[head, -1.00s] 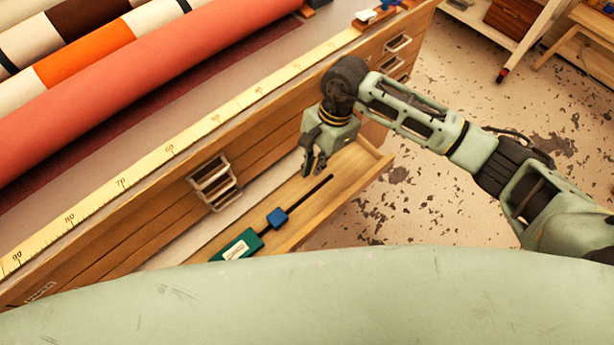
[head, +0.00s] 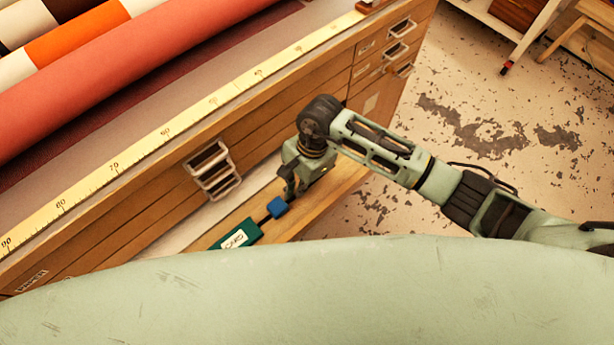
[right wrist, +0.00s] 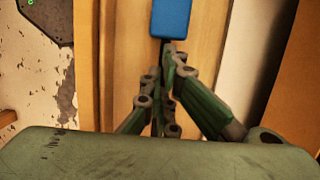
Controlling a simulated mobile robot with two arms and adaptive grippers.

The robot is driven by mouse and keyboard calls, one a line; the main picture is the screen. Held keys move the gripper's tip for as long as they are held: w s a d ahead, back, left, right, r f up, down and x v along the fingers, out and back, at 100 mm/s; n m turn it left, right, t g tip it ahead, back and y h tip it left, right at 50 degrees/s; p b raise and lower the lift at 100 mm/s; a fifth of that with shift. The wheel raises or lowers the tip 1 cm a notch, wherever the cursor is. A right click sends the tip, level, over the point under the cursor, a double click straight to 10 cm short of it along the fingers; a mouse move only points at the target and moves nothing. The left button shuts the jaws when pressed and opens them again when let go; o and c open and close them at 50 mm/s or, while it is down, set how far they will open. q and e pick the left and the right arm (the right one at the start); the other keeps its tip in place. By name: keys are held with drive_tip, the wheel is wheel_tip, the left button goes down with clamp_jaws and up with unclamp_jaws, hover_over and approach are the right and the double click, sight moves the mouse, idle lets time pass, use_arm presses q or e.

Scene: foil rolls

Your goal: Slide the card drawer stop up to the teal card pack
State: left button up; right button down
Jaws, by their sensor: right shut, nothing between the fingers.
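The card drawer stop is a small blue block (head: 277,207) on a dark rail in the open wooden drawer. The teal card pack (head: 236,236), with a white label, lies in the drawer to the lower left of the stop, with a short gap between them. My right gripper (head: 291,192) is shut and empty, low in the drawer on the stop's side away from the pack. In the right wrist view, the blue stop (right wrist: 170,18) is just beyond the fingertips (right wrist: 172,48); I cannot tell if they touch. My left gripper is not in view.
The cabinet front with a metal drawer handle (head: 212,168) rises behind the open drawer. A yellow measuring tape (head: 160,136) runs along the top edge, with large rolls (head: 120,80) behind it. Worn floor (head: 480,130) lies right of the cabinet.

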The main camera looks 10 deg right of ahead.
sight(285, 203)
idle(0.3)
drive_tip(key=s+a, duration=0.2)
drive_tip(key=a, duration=0.1)
drive_tip(key=shift+s+a+b, duration=0.25)
drive_tip(key=shift+b, duration=0.1)
